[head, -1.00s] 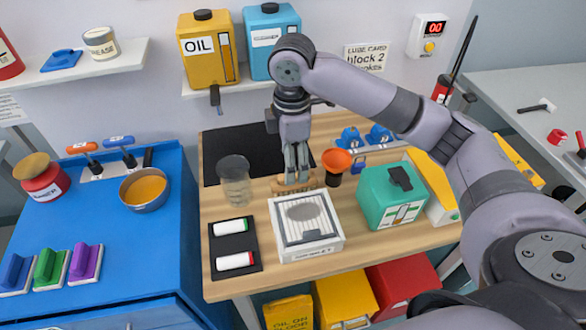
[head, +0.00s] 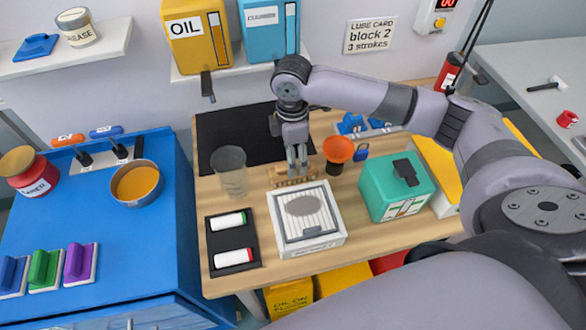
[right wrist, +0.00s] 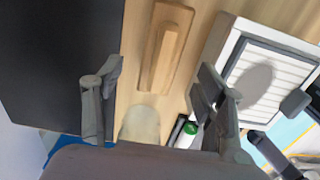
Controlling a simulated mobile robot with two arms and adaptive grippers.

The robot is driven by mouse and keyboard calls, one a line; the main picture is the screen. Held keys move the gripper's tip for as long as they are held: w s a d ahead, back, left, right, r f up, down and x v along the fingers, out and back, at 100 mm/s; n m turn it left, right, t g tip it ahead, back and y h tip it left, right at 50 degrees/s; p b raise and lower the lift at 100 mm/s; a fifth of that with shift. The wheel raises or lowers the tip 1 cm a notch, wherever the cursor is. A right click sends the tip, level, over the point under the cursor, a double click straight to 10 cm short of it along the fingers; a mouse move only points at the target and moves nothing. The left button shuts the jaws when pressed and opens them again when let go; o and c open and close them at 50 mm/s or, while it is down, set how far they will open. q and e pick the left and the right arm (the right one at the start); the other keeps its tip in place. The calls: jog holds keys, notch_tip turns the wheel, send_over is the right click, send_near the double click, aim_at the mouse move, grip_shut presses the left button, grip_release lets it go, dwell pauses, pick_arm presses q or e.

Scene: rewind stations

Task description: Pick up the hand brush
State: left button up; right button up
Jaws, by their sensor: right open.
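The hand brush (head: 285,181) is a wooden block with a raised grip. It lies on the wooden workbench behind the white vented box (head: 306,220), beside the black mat (head: 240,142). My right gripper (head: 297,163) points down just above it and partly hides it in the head view. In the right wrist view the whole brush (right wrist: 165,48) shows lengthwise between the lines of the two open fingers (right wrist: 158,78), with nothing held. I cannot tell the exact height gap. My left gripper is not in view.
A clear cup (head: 231,172) stands left of the brush and an orange funnel (head: 338,150) right of it. A teal case (head: 396,187) and a black tray with two rolls (head: 232,240) are nearby. Yellow oil (head: 196,52) and blue containers sit on the shelf above.

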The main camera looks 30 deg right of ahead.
jog(key=shift+f, duration=0.55)
jog(key=shift+s+f+p, duration=0.15)
jog(key=shift+f+p, duration=0.15)
jog(key=shift+f, duration=0.1)
notch_tip(320, 180, down, 4)
jog(key=shift+r+p, duration=0.2)
jog(key=shift+p, duration=0.3)
jog(key=shift+f, duration=0.35)
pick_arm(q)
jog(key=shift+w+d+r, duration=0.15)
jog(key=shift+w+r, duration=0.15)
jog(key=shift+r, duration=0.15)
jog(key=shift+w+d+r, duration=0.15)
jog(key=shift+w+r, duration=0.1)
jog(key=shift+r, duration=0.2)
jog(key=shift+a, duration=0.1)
pick_arm(e)
jog(key=c, duration=1.3)
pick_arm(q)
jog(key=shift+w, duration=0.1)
pick_arm(e)
jog(key=shift+r, duration=0.1)
